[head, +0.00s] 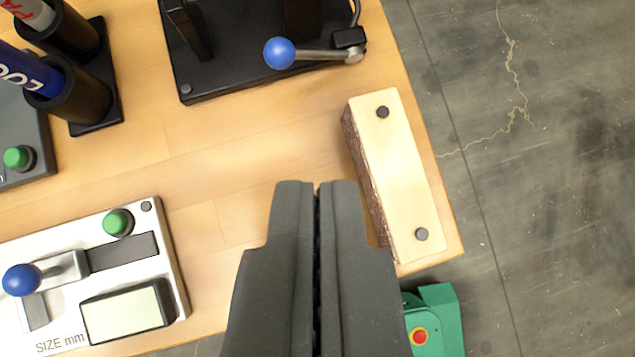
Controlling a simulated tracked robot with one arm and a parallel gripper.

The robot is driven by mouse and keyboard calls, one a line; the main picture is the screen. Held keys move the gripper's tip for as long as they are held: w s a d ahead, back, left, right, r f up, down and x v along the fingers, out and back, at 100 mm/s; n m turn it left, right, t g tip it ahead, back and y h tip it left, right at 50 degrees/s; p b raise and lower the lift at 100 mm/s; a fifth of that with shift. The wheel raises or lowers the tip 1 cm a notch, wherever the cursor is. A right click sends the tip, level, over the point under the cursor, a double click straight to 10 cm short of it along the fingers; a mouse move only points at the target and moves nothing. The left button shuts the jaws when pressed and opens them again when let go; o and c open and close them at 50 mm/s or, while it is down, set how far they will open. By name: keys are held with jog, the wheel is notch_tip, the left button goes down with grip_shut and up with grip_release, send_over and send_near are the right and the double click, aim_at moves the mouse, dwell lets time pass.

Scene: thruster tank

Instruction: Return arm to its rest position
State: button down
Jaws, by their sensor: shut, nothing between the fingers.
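My gripper (316,186) is dark grey and shut, with nothing between its fingers. It points up the picture from the bottom middle, over the wooden table (240,150). A pale wooden block (398,170) with two dark round studs lies at the table's right edge, just right of the fingertips. The gripper hides part of the table's lower edge. Whether the gripper touches the table or block I cannot tell.
A metal panel (120,245) with a blue-knobbed slider (22,280) is lower left. A black fixture (225,75) with a blue-ball lever (279,53) stands at the top. Dark holders (80,95) hold tubes upper left. A green box (440,310) with a red button is below right.

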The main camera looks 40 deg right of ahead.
jog(key=w+d+r+n+t+y, duration=0.1)
jog(key=d+r+t, duration=0.1)
jog(key=r, duration=1.1)
jog(key=w+d+r+t+y, duration=0.1)
jog(key=w+d+r, duration=0.15)
jog(key=r, duration=1.15)
jog(key=s+d+r+t, duration=0.1)
jog(key=s+d+r, duration=0.2)
jog(key=r, duration=0.5)
jog(key=s+d+r+t, duration=0.2)
jog(key=s+d+r, duration=0.2)
jog(key=d+r, duration=0.2)
jog(key=s+d+r+t, duration=0.1)
jog(key=s+d+r, duration=0.2)
jog(key=r, duration=0.8)
jog(key=shift+s+d+t+h, duration=0.3)
jog(key=shift+s+d+t, duration=0.1)
jog(key=shift+d, duration=0.5)
